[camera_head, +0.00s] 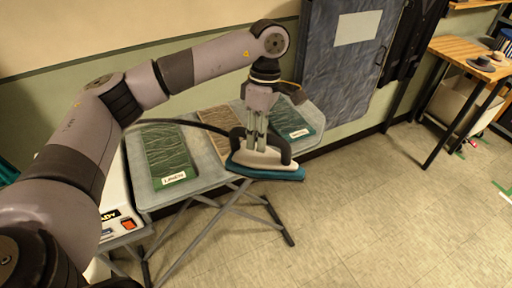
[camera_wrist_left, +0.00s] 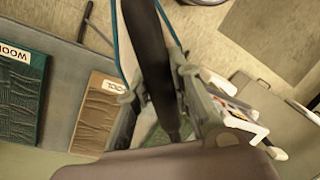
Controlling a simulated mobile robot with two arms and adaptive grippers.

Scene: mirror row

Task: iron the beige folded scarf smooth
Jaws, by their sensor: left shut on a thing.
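The beige folded scarf (camera_head: 218,121) lies in the middle of the ironing board, between two green cloths, with wrinkle lines across it. In the head view the iron and gripper hide its near right part. It also shows in the left wrist view (camera_wrist_left: 97,115), with a white label at its edge. My left gripper (camera_head: 257,142) is shut on the dark handle of the iron (camera_head: 265,166), which has a white body and a teal lower part. The iron is at the board's front edge, to the right of the scarf. I cannot tell whether it touches the board.
The grey ironing board (camera_head: 205,182) also bears a dark green cloth (camera_head: 168,152) at left and a teal cloth (camera_head: 298,124) at right. A white box with a red switch (camera_head: 128,224) stands left of the board. The floor at right is clear up to a wooden table (camera_head: 470,55).

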